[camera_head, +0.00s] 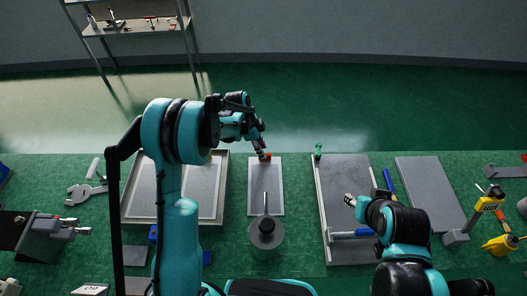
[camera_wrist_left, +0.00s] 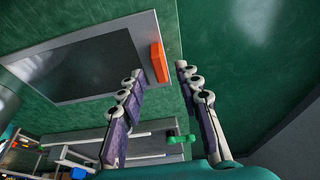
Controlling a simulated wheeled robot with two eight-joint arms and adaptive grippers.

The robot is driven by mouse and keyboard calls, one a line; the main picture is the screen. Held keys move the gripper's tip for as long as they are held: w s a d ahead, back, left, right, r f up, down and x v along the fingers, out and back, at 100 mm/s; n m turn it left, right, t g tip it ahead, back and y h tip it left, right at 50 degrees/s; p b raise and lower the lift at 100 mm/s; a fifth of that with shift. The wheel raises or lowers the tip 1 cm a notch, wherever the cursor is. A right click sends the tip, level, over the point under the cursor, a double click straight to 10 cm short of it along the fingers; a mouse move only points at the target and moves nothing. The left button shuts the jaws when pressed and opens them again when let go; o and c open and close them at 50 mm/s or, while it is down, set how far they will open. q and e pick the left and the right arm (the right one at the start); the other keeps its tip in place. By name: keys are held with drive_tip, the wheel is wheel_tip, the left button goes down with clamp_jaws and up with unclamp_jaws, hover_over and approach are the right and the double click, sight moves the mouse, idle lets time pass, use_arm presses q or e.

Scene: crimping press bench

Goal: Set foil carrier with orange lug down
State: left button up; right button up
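The foil carrier (camera_head: 265,190) is a flat grey plate in a light frame, lying on the green bench at the middle. Its orange lug (camera_head: 264,157) sits on its far edge. My left gripper (camera_head: 262,150) is at the lug. In the left wrist view the lug (camera_wrist_left: 159,62) shows between the spread fingertips of the left gripper (camera_wrist_left: 158,74), with a gap visible on the right-hand side. The carrier (camera_wrist_left: 85,72) looks dark there and extends left. My right gripper (camera_head: 350,200) is over the right tray; its finger opening is too small to tell.
A grey cylinder with an upright rod (camera_head: 266,233) stands at the carrier's near end. A large framed tray (camera_head: 212,218) lies left of it. The right tray (camera_head: 345,172) holds a blue-handled tool (camera_head: 352,233), with a green-topped item (camera_head: 318,150) at its far corner. A grey slab (camera_head: 430,190) lies further right.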

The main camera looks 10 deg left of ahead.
use_arm(q)
drive_tip(key=p+v, duration=0.2)
drive_tip(key=v, duration=0.7)
drive_tip(key=s+r+n+t+y, duration=0.25)
drive_tip(key=s+r+n, duration=0.55)
drive_tip(key=s+r, duration=0.4)
drive_tip(key=s+a+n+t, duration=0.2)
drive_tip(key=s+n+t, duration=0.2)
drive_tip(key=s, duration=0.9)
drive_tip(key=n+y, duration=0.1)
drive_tip(key=n, duration=0.2)
drive_tip(key=shift+r+n, duration=0.25)
drive_tip(key=shift+n, duration=0.15)
drive_tip(key=shift+f, duration=0.1)
